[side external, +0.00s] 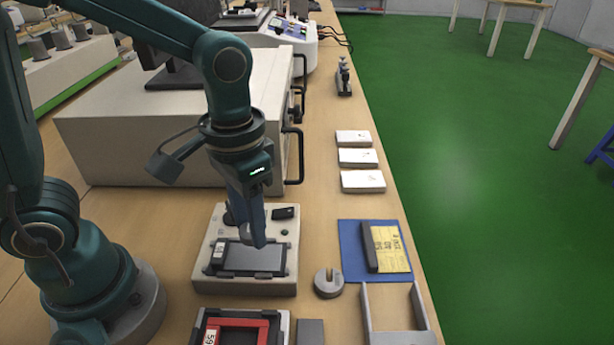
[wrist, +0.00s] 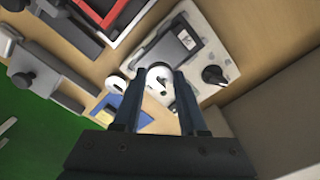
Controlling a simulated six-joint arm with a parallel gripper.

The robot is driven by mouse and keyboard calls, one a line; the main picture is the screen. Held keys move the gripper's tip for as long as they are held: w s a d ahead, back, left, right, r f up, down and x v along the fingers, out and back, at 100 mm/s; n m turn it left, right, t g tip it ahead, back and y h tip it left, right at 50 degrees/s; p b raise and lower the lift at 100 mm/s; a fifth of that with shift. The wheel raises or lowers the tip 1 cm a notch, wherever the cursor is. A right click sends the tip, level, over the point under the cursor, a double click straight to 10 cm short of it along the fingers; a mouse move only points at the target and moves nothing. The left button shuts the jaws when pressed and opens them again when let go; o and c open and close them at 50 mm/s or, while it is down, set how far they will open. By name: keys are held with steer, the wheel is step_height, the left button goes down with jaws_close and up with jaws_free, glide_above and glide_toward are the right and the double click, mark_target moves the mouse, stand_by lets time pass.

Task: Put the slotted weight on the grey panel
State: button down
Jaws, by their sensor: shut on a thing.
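My gripper (side external: 258,240) points down above the light fixture plate (side external: 283,285).
A blue mat (side external: 350,243) with a dark and yellow item (side external: 388,247) lies to the right. A red-framed tray (side external: 240,328) and an open holder (side external: 365,310) are in front. A large beige box (side external: 170,140) stands behind. Several white boxes (side external: 358,158) line the table edge.

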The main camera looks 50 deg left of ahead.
mark_target(255, 257)
steer(key=shift+f, duration=2.05)
steer(key=shift+f, duration=0.15)
steer(key=shift+c, duration=2.3)
jaws_free()
steer(key=shift+t, duration=0.3)
steer(key=r, duration=1.2)
steer(key=shift+s+a+r, duration=0.3)
steer(key=shift+r, duration=0.05)
steer(key=shift+s+a+f+n+t, duration=0.15)
steer(key=shift+s+a+f+t, duration=0.15)
steer(key=shift+s+a+t, duration=0.45)
steer(key=shift+s+a+f+n+t, duration=0.1)
steer(key=shift+s+a+f+t, duration=0.35)
steer(key=shift+t, duration=0.45)
steer(key=shift+s+a+f+n+t, duration=0.15)
steer(key=shift+s+a+t, duration=0.4)
steer(key=shift+a+t, duration=0.25)
